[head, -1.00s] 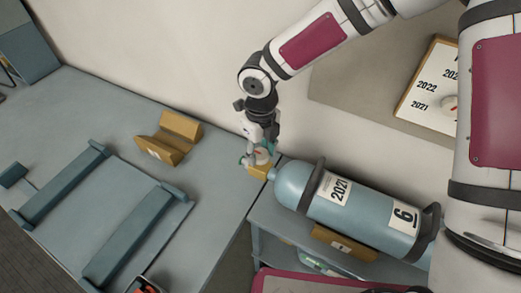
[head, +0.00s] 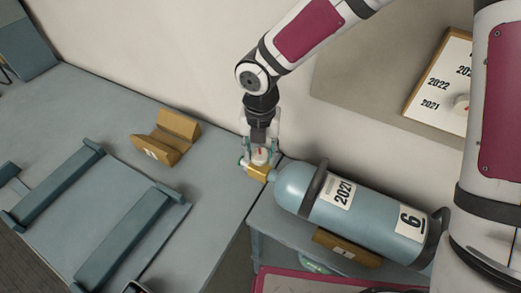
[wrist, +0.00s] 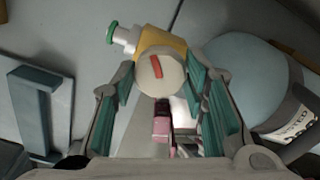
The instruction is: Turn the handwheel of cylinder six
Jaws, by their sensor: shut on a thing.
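Cylinder six (head: 372,212) is a blue gas cylinder lying on its side, with labels "2021" and "6". Its yellow valve (head: 258,172) is at the left end. It also shows in the wrist view (wrist: 177,49), with a green-ended outlet at left. The handwheel (wrist: 161,75) is a pale round knob with a red mark, on the valve. My gripper (head: 259,156) reaches down from above, shut on the handwheel, with teal-padded fingers on either side in the wrist view (wrist: 161,82). The finger contact is partly hidden.
A yellow V-shaped block (head: 168,138) and a blue frame (head: 118,236) stand on the bench (head: 60,105) at left. A yellow support (head: 346,248) sits under the cylinder. A board with year labels (head: 440,88) is at upper right.

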